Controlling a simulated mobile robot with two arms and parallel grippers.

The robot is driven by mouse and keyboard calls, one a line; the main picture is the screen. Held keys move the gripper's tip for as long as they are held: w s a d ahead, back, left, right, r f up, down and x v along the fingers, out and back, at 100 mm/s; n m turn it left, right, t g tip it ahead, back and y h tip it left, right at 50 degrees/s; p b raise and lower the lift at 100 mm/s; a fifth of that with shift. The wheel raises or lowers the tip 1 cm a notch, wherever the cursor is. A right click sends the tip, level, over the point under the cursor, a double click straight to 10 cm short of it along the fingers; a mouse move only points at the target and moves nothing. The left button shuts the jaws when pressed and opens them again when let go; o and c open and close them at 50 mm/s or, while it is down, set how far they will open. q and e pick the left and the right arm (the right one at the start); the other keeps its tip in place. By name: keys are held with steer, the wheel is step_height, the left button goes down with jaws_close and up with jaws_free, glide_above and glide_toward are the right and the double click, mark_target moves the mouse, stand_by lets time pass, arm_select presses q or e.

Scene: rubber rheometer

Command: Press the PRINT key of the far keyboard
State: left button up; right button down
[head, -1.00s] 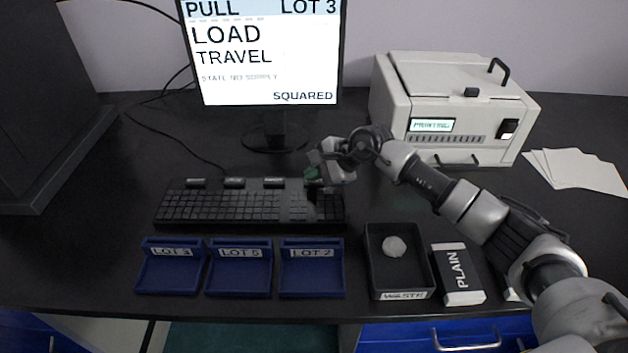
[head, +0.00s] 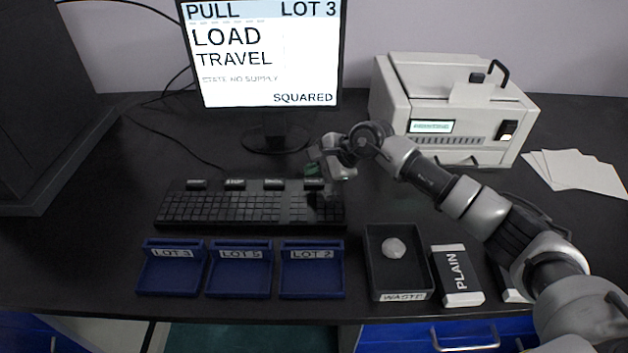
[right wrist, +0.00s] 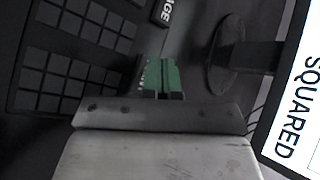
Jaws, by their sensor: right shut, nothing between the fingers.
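A black keyboard (head: 222,209) lies in front of the monitor, with several larger labelled keys raised along its back edge. Their labels are too small to read surely in the head view. My right gripper (head: 314,171) is shut and empty, just above and behind the rightmost raised key (head: 313,184). In the right wrist view its green fingertips (right wrist: 161,74) are together, and a key ending in "AGE" (right wrist: 166,12) shows beyond them. I cannot read PRINT on any key. My left gripper is out of view.
The monitor (head: 262,85) stands behind the keyboard. A pale machine (head: 455,105) with a lit display is at back right. Blue lot trays (head: 240,280), a waste bin (head: 403,296) and a PLAIN box (head: 457,274) line the front. Paper sheets (head: 572,172) lie far right.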

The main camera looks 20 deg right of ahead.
mark_target(315, 183)
steer(key=shift+r, duration=0.1)
steer(key=shift+r+p, duration=1.2)
steer(key=shift+r, duration=1.25)
